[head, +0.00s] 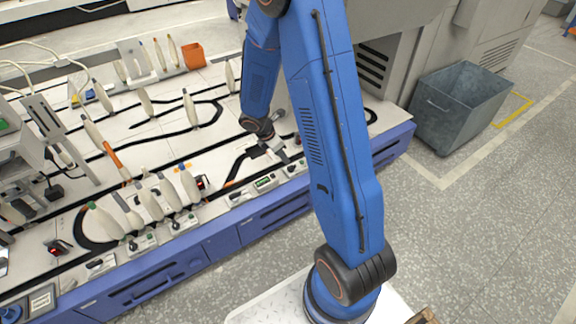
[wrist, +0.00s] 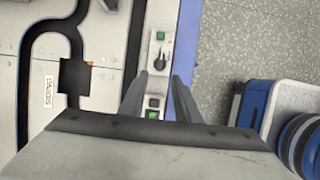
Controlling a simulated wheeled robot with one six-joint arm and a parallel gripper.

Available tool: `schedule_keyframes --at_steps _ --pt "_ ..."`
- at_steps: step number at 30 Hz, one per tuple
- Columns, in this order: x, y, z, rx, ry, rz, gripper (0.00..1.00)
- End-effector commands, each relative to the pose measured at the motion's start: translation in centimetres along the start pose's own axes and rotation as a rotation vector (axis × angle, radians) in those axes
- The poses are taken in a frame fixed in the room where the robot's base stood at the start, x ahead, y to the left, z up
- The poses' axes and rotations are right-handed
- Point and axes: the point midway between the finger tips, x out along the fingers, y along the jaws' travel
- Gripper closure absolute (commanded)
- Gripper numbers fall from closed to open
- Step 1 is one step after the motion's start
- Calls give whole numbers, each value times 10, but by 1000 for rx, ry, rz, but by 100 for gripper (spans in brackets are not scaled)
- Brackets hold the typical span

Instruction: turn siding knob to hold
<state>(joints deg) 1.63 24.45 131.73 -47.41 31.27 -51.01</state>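In the wrist view a black knob (wrist: 160,62) sits on a pale control panel (wrist: 159,14) along the table edge, with a green button or light (wrist: 160,36) beside it. My gripper (wrist: 159,76) is open, its two dark fingers spread over the panel, tips just short of the knob in the picture. A "SIDING" label (wrist: 48,92) lies on the table to the left. In the head view my gripper (head: 276,151) is above the front edge of the table; the knob is too small to make out there.
Small front-edge panels (head: 265,183) lie near my gripper. Several pale bobbins (head: 189,184) stand on the table to its left, among black track lines. An orange bin (head: 194,56) is at the back. A grey metal bin (head: 462,105) stands on the floor at right.

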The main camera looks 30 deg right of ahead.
Motion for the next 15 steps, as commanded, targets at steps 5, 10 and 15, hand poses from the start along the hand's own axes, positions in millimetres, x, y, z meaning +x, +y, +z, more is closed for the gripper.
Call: schedule_keyframes --at_steps 5,10,15 --pt "31 -1 0 -1 1 -4 70" --pt "55 -1 0 1 1 -3 70" --pt "73 0 0 0 0 -2 70"
